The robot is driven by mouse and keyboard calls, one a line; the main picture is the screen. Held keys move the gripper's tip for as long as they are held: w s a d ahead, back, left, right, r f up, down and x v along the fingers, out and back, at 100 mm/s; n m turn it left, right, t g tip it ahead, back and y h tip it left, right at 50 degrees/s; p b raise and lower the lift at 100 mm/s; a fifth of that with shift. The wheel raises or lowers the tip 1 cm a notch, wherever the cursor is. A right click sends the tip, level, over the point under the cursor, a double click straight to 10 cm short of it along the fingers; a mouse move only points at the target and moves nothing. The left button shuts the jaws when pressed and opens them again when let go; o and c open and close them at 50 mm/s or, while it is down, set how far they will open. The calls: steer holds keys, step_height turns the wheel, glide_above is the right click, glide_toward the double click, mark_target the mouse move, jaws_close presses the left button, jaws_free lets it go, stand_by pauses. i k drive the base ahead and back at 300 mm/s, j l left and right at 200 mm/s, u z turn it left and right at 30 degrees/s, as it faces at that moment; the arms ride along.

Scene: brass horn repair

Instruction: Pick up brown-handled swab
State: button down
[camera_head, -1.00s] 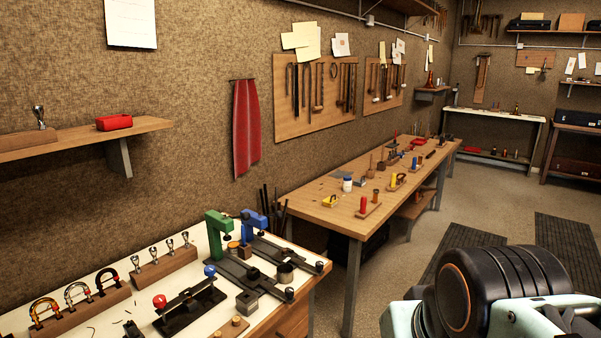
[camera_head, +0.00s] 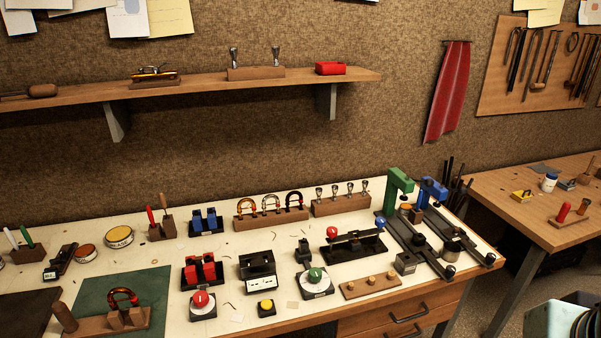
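A thin brown handle (camera_head: 164,202), which looks like the brown-handled swab, stands upright in a small dark wooden block (camera_head: 161,232) at the back of the white-topped bench. A red handle (camera_head: 150,214) leans beside it in the same block. The lower end of the brown one is hidden in the block. My gripper is not in view; only a pale part of my arm shows at the bottom right corner.
Left of the block lies a round yellow-rimmed tin (camera_head: 119,236); right of it stands a blue fixture (camera_head: 205,222). A wooden shelf (camera_head: 210,85) overhangs the bench back. Green and blue clamps (camera_head: 398,183) stand at the right end.

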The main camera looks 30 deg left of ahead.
mark_target(163, 200)
steer(key=u, duration=1.3)
steer(key=i+j+u, duration=0.4)
steer(key=i+u, duration=0.2)
steer(key=i+j, duration=0.1)
steer(key=i, duration=0.15)
